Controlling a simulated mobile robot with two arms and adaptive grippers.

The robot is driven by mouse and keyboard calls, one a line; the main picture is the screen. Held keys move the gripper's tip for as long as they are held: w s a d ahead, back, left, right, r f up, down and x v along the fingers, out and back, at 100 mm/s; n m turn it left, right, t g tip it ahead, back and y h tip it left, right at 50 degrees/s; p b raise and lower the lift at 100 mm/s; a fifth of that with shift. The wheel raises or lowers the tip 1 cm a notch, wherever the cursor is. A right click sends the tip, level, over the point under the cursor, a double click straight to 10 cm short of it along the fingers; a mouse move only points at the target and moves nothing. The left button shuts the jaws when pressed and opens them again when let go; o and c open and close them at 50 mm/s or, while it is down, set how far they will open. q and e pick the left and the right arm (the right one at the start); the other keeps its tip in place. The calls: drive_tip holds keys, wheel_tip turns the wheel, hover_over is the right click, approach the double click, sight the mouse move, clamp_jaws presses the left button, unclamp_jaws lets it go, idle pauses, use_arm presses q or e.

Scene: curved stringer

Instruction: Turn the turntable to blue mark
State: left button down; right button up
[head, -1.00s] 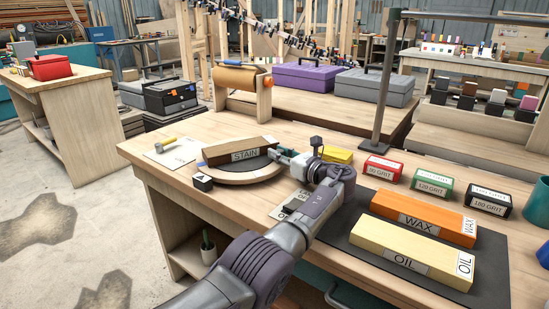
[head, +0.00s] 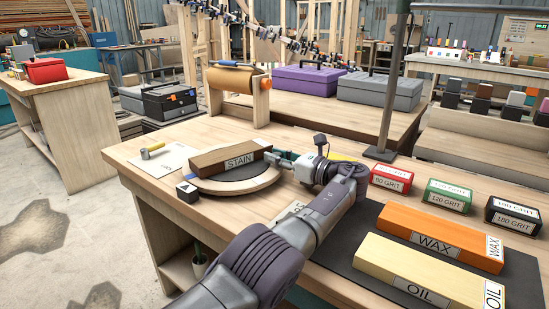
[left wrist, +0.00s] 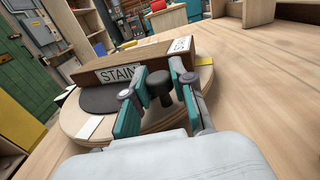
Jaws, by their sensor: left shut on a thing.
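The turntable is a round wooden disc (head: 238,188) with a dark centre, near the left end of the bench. It also shows in the left wrist view (left wrist: 150,125). A brown block labelled STAIN (head: 213,162) lies across it. A small black block with a white triangle (head: 187,190) stands beside its near left edge. My left gripper (head: 275,157) is at the turntable's right side. In the left wrist view its teal fingers (left wrist: 158,100) are shut around a dark round knob (left wrist: 160,85) beside the STAIN block. My right gripper is out of view.
WAX (head: 440,235) and OIL (head: 415,275) blocks lie on a dark mat to the right. Red (head: 390,180), green (head: 447,196) and black (head: 514,215) grit blocks stand behind them. A post (head: 390,100) rises at the bench's back. A paper roll holder (head: 238,95) stands behind the turntable.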

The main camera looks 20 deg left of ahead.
use_arm(q)
drive_tip(key=shift+f, duration=0.1)
drive_tip(key=c, duration=0.9)
unclamp_jaws()
drive_tip(key=shift+c, duration=0.2)
wheel_tip(320, 180, up, 10)
drive_tip(key=shift+r, duration=0.1)
drive_tip(key=shift+c, duration=0.3)
